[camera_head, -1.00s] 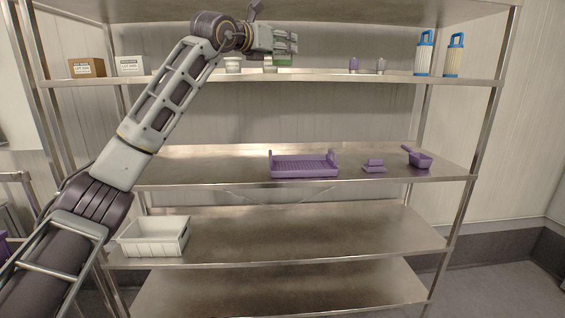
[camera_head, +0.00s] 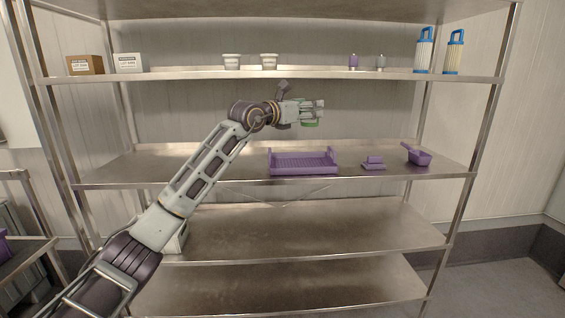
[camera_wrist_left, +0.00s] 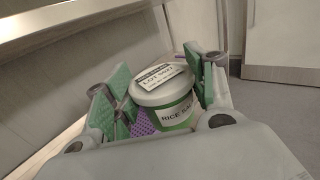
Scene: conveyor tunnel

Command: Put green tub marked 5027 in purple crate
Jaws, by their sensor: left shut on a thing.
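The tub (camera_wrist_left: 163,98) has a white lid with a label reading LOT 5027, a white band and green sides. My left gripper (camera_head: 318,111) is shut on this tub, with its green pads on either side of it. In the head view only a little of the green tub (camera_head: 309,124) shows, below the fingers. The purple crate (camera_head: 303,171) stands on the middle shelf, below the held tub and apart from it. A bit of purple mesh (camera_wrist_left: 143,123) shows behind the tub in the wrist view. My right gripper is out of view.
A small purple block (camera_head: 373,165) and a purple scoop (camera_head: 418,156) lie right of the crate. Two white tubs (camera_head: 269,62), boxes (camera_head: 86,65) and blue-capped filters (camera_head: 454,53) stand on the upper shelf, whose front edge (camera_head: 200,78) lies above my gripper. The middle shelf is bare left of the crate.

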